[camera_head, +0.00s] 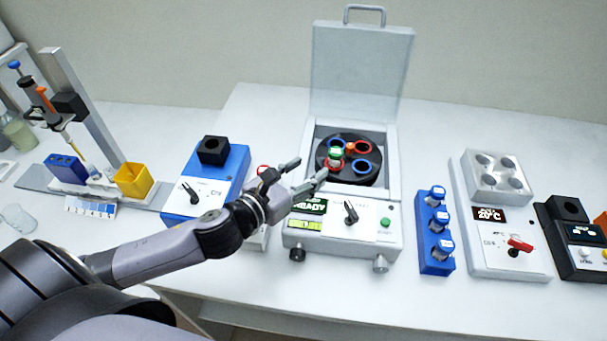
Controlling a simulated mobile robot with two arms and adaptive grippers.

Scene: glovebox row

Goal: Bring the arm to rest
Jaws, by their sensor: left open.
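My left arm reaches in from the lower left. Its gripper (307,172) is open, with nothing seen between the fingers. It is over the front left edge of a white centrifuge (385,234), just left of the rotor. The centrifuge lid (360,75) stands open. In the dark rotor (363,176), with red and blue ringed wells, a vial with a green and red top (336,155) sits in a left well. The fingertips are close to it; I cannot tell whether they touch. My right gripper is not in view.
A blue device (230,165) with a black block stands left of the centrifuge. A blue rack (432,262) with several capped vials and a white heater block (500,250) stand to the right. A yellow box (133,180) and pipette stand are at the left.

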